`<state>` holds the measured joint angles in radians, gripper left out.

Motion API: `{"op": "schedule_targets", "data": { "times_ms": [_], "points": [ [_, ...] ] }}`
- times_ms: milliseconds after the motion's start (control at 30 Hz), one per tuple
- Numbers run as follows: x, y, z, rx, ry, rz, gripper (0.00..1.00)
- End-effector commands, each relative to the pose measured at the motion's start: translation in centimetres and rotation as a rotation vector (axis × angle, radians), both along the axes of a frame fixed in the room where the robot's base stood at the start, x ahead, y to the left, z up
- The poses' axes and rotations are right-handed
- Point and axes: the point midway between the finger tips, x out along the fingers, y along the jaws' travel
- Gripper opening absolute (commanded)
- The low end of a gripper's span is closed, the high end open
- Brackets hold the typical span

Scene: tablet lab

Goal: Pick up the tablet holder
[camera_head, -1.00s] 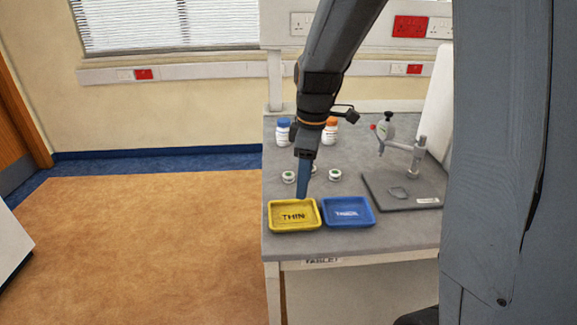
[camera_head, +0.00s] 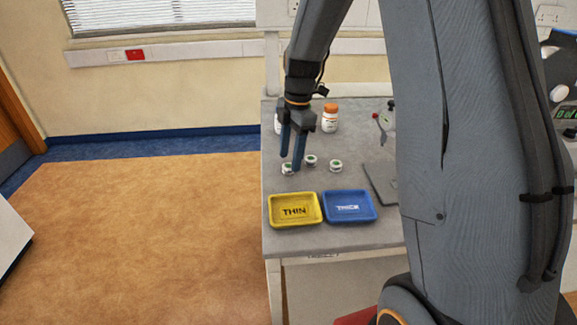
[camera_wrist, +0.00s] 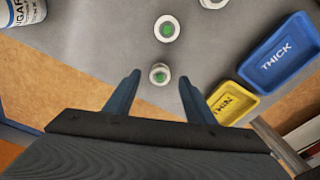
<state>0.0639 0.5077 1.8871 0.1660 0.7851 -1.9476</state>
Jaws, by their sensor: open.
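Three small round white tablet holders with green centres sit on the grey bench. One tablet holder (camera_head: 288,169) is at the left, partly behind my fingers; the others, a middle holder (camera_head: 310,160) and a right holder (camera_head: 336,165), stand clear of them. My gripper (camera_head: 291,163) is open and points down at the left holder. In the wrist view, the nearest holder (camera_wrist: 160,73) appears between the two blue fingertips (camera_wrist: 159,78), with space on both sides. A second holder (camera_wrist: 167,28) lies beyond it. I cannot tell the exact height of the fingertips above the bench.
A yellow THIN tray (camera_head: 294,222) and a blue THICK tray (camera_head: 349,219) lie near the bench's front edge. An orange-capped bottle (camera_head: 330,120) stands behind the holders. A grey plate (camera_head: 380,181) with a device is at right, partly hidden by my arm.

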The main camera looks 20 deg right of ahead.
Motion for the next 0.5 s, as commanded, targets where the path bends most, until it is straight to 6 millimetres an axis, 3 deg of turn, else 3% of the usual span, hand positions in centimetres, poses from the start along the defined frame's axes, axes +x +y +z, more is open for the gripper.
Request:
{"op": "schedule_targets", "data": {
  "times_ms": [200,433,500],
  "points": [
    [-0.1,0.4,-2.1,0.000,0.001,0.003,0.50],
    [-0.1,0.5,-2.3,-0.001,-0.001,0.004,0.50],
    [-0.1,0.5,-2.3,-0.001,-0.001,0.004,0.41]
  ]
}}
